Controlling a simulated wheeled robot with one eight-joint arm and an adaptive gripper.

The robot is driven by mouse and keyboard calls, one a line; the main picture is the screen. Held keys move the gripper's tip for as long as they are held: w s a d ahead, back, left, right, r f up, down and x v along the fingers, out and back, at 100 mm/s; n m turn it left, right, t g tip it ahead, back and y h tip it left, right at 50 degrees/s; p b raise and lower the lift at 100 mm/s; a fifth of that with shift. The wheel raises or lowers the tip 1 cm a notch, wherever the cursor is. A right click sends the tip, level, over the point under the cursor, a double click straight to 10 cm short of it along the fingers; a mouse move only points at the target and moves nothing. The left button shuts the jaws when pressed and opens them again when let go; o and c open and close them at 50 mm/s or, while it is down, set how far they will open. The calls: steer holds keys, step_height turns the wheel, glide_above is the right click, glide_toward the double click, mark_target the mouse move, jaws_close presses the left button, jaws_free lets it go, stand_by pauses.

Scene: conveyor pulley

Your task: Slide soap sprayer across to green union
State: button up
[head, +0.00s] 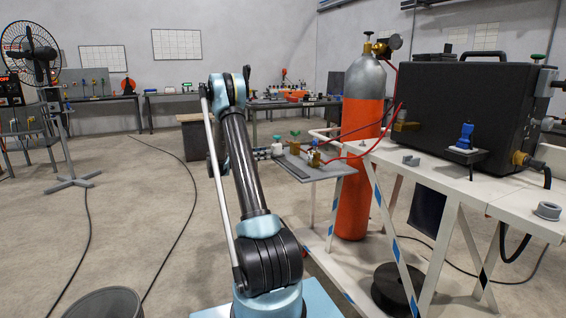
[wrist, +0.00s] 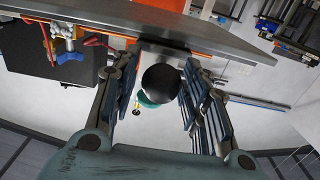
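My gripper (wrist: 158,100) is open in the wrist view, with its dark fingers spread to left and right. A dark round object (wrist: 162,82) shows between the fingers, with gaps on both sides; a teal round piece (wrist: 150,99) shows just below it. I cannot tell how far off they are, or whether either is the soap sprayer or green union. My gripper is hidden behind my arm there.
The small grey table (head: 318,171) adjoins a white bench (head: 440,175) bearing a black case (head: 462,95). An orange gas cylinder (head: 356,205) stands between them, with red hoses nearby. In the wrist view a grey table edge (wrist: 190,38) crosses above the fingers.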

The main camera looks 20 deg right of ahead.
steer(key=shift+a, duration=0.2)
steer(key=a, duration=0.6)
steer(key=shift+a, duration=0.4)
stand_by(0.5)
steer(key=shift+s, duration=0.15)
